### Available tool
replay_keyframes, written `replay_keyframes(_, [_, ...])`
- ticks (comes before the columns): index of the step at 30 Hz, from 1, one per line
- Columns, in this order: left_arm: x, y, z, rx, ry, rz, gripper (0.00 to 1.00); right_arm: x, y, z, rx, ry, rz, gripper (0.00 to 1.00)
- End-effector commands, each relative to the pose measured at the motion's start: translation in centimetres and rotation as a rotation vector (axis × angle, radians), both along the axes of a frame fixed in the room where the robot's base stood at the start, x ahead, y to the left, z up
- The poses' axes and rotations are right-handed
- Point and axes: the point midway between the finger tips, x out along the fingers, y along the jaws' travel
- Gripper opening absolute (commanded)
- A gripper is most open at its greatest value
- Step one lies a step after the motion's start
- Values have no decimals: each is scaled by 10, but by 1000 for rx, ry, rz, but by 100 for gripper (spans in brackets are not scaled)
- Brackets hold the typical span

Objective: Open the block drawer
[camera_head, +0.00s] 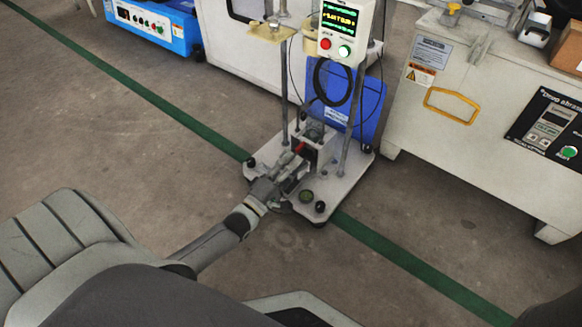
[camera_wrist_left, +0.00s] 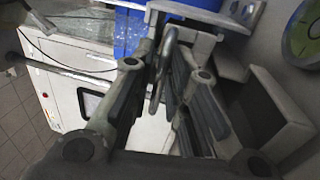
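The block drawer (camera_head: 318,146) is a small light grey unit low on the test stand in the head view. My left gripper (camera_head: 291,170) reaches it from the front left. In the left wrist view, a curved metal handle (camera_wrist_left: 164,68) stands between the two dark fingers of my left gripper (camera_wrist_left: 163,75). The fingers are apart, with a gap showing around the handle; whether either finger touches it is hard to tell. The drawer front is partly hidden by the gripper in the head view. My right gripper is not in view.
The stand's white base plate (camera_head: 334,185) has black feet and upright posts close around the drawer. A control box (camera_head: 345,30) hangs above. A blue panel (camera_head: 371,106) stands behind, and a beige machine (camera_head: 470,105) is at the right. The floor at left is clear.

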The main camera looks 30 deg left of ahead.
Motion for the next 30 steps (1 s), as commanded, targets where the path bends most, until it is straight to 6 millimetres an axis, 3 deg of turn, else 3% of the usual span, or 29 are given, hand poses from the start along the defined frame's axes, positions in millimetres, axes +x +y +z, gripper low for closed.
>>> replay_keyframes(8, [2,0,1,-1,0,0,16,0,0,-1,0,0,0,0])
replay_keyframes(12, [2,0,0,-1,1,1,0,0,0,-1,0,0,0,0])
replay_keyframes(23, [0,0,0,-1,2,0,0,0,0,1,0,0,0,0])
replay_keyframes(26, [-8,1,2,-1,5,0,0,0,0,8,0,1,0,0])
replay_keyframes(30, [-34,3,4,0,10,0,0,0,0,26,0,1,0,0])
